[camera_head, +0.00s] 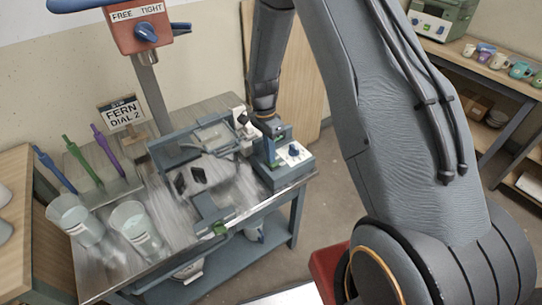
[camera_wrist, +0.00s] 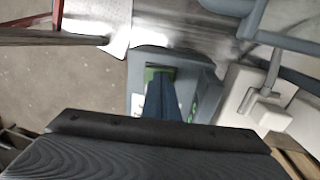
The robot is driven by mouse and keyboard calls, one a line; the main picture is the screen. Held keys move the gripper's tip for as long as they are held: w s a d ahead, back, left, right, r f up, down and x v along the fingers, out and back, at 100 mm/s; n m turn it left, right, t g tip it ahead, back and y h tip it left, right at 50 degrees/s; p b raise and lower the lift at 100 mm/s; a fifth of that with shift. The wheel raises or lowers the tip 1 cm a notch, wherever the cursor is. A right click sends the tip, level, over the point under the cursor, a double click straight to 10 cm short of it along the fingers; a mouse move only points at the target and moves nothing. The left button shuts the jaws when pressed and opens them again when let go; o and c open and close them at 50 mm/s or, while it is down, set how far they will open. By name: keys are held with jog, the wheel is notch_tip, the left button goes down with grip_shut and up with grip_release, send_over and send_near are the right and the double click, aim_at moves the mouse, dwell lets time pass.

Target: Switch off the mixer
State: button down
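The mixer (camera_head: 208,172) stands on the metal table, its middle part blurred. At its right end is a blue-grey control box (camera_head: 270,172) with a white panel carrying a dark blue dial (camera_head: 293,150). My arm comes down behind this box; in the head view the fingertips are hard to make out. In the wrist view my gripper (camera_wrist: 161,80) appears as one narrow blue-grey wedge, seemingly shut and empty, over a blue-grey box (camera_wrist: 140,62) with green parts. Whether it touches the box cannot be told. The dial is not visible in the wrist view.
Two pale buckets (camera_head: 78,222) (camera_head: 135,224) stand on the left of the table, near several coloured upright tools (camera_head: 106,143). A sign reads "FERN DIAL 2" (camera_head: 124,115). A red "FREE TIGHT" head (camera_head: 139,28) stands on a post behind. Shelves with cups (camera_head: 498,60) are at right.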

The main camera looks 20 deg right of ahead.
jog(key=shift+r+p, duration=0.3)
jog(key=shift+r, duration=0.25)
notch_tip(320, 180, up, 13)
jog(key=w+b, duration=0.2)
jog(key=shift+w+a, duration=0.15)
jog(key=shift+a, duration=0.25)
jog(key=shift+f, duration=0.1)
jog(key=s+r+n+t, duration=0.1)
jog(key=s+r+n, duration=0.1)
jog(key=s+n, duration=0.5)
jog(key=s+d+r+n+t, duration=0.1)
jog(key=s+n, duration=0.6)
jog(key=s, duration=0.7)
jog(key=shift+r+t+y+b, duration=0.3)
jog(key=shift+r+t, duration=0.4)
jog(key=shift+r, duration=0.15)
jog(key=shift+s, duration=0.1)
